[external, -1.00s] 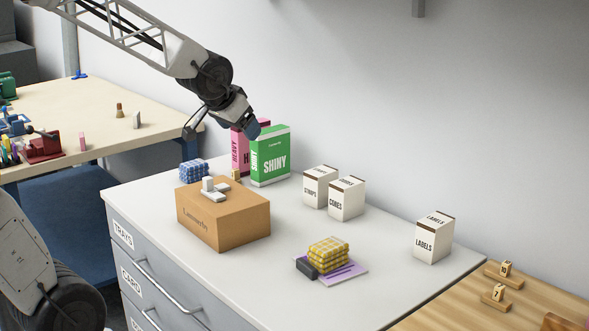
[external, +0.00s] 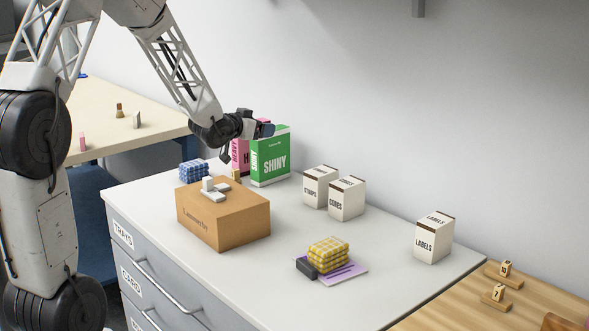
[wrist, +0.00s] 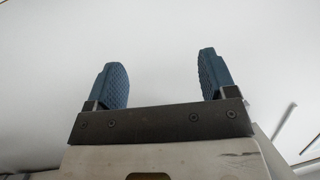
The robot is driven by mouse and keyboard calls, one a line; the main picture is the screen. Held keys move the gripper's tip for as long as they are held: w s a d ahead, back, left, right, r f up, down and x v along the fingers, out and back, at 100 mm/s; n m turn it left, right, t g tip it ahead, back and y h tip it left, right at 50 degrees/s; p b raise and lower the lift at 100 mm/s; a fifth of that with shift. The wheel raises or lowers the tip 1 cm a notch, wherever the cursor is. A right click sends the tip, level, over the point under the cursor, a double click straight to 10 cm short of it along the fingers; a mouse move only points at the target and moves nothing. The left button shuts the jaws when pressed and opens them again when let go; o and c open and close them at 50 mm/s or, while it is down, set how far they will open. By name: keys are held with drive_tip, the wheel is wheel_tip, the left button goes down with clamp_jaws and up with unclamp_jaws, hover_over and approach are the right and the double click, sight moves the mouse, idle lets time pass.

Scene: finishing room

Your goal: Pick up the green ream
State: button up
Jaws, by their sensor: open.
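The green ream (external: 271,158), marked SHINY, stands upright at the back of the white cabinet top, by the wall. A pink ream (external: 240,157), marked HEAVY, stands just to its left, partly hidden by it and by my arm. My gripper (external: 266,129) is at the top left of the green ream in the external view; whether it touches cannot be told. In the wrist view my gripper (wrist: 165,78) has its two blue fingers wide apart with nothing between them. Neither ream shows in the wrist view, only a pale surface.
A cardboard box (external: 222,222) with small white pieces on top stands in front of the reams, beside a blue checked bundle (external: 193,171). White boxes (external: 346,199) stand to the right. A yellow checked bundle (external: 328,255) lies on a purple pad. The cabinet's middle is clear.

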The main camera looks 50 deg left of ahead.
sight(269, 155)
drive_tip(key=w+a+f+t+h, duration=0.1)
drive_tip(key=a+f+t, duration=0.2)
drive_tip(key=a+f, duration=0.5)
drive_tip(key=shift+a+m+h, duration=0.3)
drive_tip(key=shift+h, duration=0.1)
drive_tip(key=shift+f, duration=0.1)
drive_tip(key=shift+w, duration=1.3)
drive_tip(key=shift+w, duration=0.15)
drive_tip(key=shift+w+a, duration=0.15)
drive_tip(key=shift+w, duration=1.1)
drive_tip(key=shift+w+a, duration=0.15)
drive_tip(key=shift+w, duration=1.05)
clamp_jaws()
